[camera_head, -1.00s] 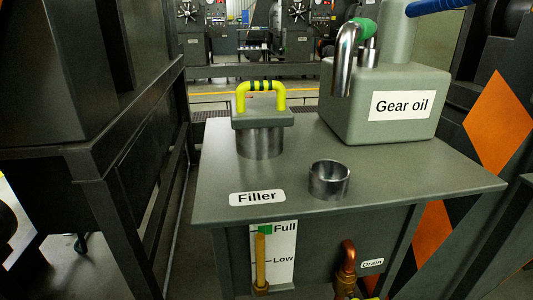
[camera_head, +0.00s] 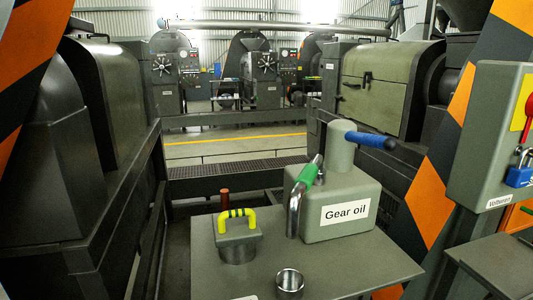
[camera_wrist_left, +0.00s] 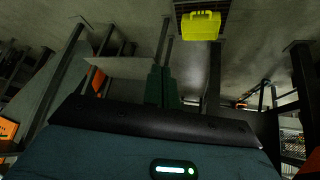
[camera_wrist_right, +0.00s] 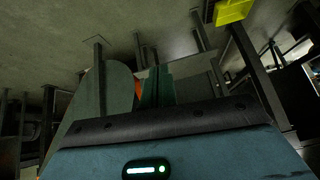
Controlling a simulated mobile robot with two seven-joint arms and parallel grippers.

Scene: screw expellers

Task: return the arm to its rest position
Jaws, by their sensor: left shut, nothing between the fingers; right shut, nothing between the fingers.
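Neither of my arms shows in the head view. In the left wrist view my left gripper (camera_wrist_left: 163,86) has its dark green fingers together with nothing between them. In the right wrist view my right gripper (camera_wrist_right: 157,86) is likewise shut and empty. Both grippers are clear of the tank. In the head view the grey tank top (camera_head: 345,262) carries a filler cap (camera_head: 238,246) with a yellow and black handle. An open metal filler neck (camera_head: 289,284) stands to its right. The Gear oil can (camera_head: 335,203) stands upright behind them, with its spout and blue handle.
Dark steel framing (camera_head: 130,190) stands left of the tank. A grey box with a blue padlock (camera_head: 520,177) is at the right, above a grey shelf (camera_head: 495,268). A yellow box (camera_wrist_left: 200,25) shows in the left wrist view. Open floor (camera_head: 228,155) lies behind the tank.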

